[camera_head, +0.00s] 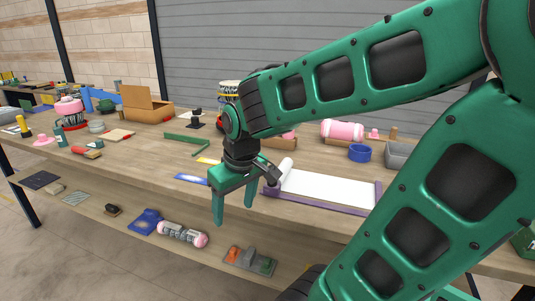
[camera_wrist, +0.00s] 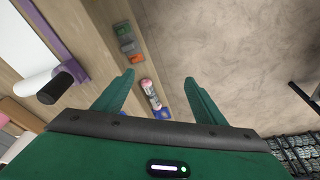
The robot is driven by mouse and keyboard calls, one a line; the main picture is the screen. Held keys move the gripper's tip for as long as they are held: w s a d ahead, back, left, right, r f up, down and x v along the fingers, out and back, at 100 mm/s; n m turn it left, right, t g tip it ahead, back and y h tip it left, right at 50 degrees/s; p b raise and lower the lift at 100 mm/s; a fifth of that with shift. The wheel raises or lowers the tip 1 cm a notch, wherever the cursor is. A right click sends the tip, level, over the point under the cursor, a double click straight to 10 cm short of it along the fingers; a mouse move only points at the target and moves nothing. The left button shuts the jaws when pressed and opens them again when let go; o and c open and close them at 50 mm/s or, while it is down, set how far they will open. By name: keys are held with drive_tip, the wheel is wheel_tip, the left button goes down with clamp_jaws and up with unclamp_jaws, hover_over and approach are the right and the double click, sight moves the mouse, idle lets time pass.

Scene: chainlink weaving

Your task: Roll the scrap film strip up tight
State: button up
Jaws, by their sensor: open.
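The white film strip (camera_head: 328,190) lies flat on a board with purple end pieces (camera_head: 377,196) near the bench's front edge. A white roll (camera_head: 285,171) sits at its left end, beside my wrist. In the wrist view the white roll (camera_wrist: 38,84) has a black knob (camera_wrist: 60,84) at one end, next to the purple piece (camera_wrist: 65,36). My gripper (camera_head: 234,212) points down, open and empty, apart from the strip. In the wrist view my gripper (camera_wrist: 159,80) has nothing between its fingers. My arm hides part of the strip's surroundings.
The wooden bench (camera_head: 140,150) holds a cardboard box (camera_head: 147,103), a green bracket (camera_head: 187,143), a pink roll (camera_head: 341,131) and a blue ring (camera_head: 360,152). A lower shelf (camera_head: 105,222) carries small items. Open floor (camera_wrist: 225,45) shows beyond the bench edge.

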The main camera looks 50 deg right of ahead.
drive_tip(key=w+a+r+n, duration=0.1)
drive_tip(key=w+n, duration=0.3)
drive_tip(key=w, duration=0.1)
drive_tip(key=d+r+n+g, duration=0.1)
drive_tip(key=d+n, duration=0.4)
drive_tip(key=d, duration=0.1)
drive_tip(key=d+r+n+g, duration=0.1)
drive_tip(key=d+r+n, duration=0.1)
drive_tip(key=d+n, duration=0.3)
drive_tip(key=d+r+n+g, duration=0.1)
drive_tip(key=d+r+n, duration=0.1)
drive_tip(key=d+n, duration=0.3)
drive_tip(key=shift+s+d+r+y, duration=0.1)
drive_tip(key=shift+d+y, duration=0.05)
drive_tip(key=shift+d, duration=0.9)
drive_tip(key=shift+s+d+r+y, duration=0.1)
drive_tip(key=shift+d+y, duration=0.05)
drive_tip(key=shift+d, duration=0.85)
drive_tip(key=shift+d+f, duration=0.1)
drive_tip(key=shift+f, duration=0.25)
wheel_tip(320, 180, down, 10)
